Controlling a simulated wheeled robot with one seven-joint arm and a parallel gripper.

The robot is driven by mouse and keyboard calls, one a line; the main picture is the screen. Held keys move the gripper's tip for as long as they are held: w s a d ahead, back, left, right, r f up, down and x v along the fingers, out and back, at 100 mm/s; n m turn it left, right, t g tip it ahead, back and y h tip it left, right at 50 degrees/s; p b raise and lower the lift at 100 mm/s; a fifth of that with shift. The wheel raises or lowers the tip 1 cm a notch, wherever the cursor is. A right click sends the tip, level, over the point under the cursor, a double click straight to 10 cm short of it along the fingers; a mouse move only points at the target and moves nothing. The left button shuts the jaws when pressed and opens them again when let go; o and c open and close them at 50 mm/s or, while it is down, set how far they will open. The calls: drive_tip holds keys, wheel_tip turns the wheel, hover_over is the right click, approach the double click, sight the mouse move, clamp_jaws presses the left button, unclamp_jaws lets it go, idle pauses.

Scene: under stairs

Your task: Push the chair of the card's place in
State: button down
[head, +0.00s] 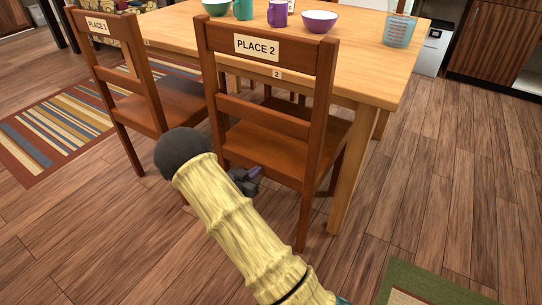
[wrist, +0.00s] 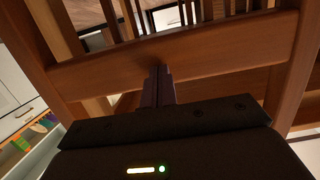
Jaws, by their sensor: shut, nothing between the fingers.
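The chair labelled PLACE 2 (head: 268,150) stands upright at the near side of the table (head: 375,62), its back towards me. The chair labelled PLACE 1 (head: 140,95) stands to its left. My gripper (head: 252,174) is low behind the PLACE 2 chair's back, partly hidden by my arm. In the wrist view my gripper (wrist: 162,72) is shut and empty, its fingertips in front of a wooden rail of a chair (wrist: 215,52). I cannot tell whether they touch it. I cannot make out the task's card in either view.
Cups, bowls and a measuring jug (head: 400,30) stand on the table. Small number tags, one reading 2 (head: 276,74), are on its edge. A striped rug (head: 62,125) lies at left, a green rug (head: 425,285) at bottom right. Wooden floor (head: 440,190) is clear at right.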

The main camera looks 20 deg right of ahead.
drive_tip(key=shift+f+b+x, duration=0.15)
drive_tip(key=shift+b+x, duration=0.1)
drive_tip(key=shift+x, duration=1.2)
drive_tip(key=shift+f+b+x, duration=0.15)
drive_tip(key=shift+b+x, duration=0.1)
drive_tip(key=shift+x, duration=1.25)
drive_tip(key=f+p+v, duration=0.1)
drive_tip(key=p+v, duration=0.1)
drive_tip(key=v, duration=0.6)
drive_tip(key=f+p+v, duration=0.2)
drive_tip(key=v, duration=0.7)
drive_tip(key=shift+s+a+p, duration=0.2)
drive_tip(key=shift+p, duration=0.15)
drive_tip(key=shift+f, duration=0.1)
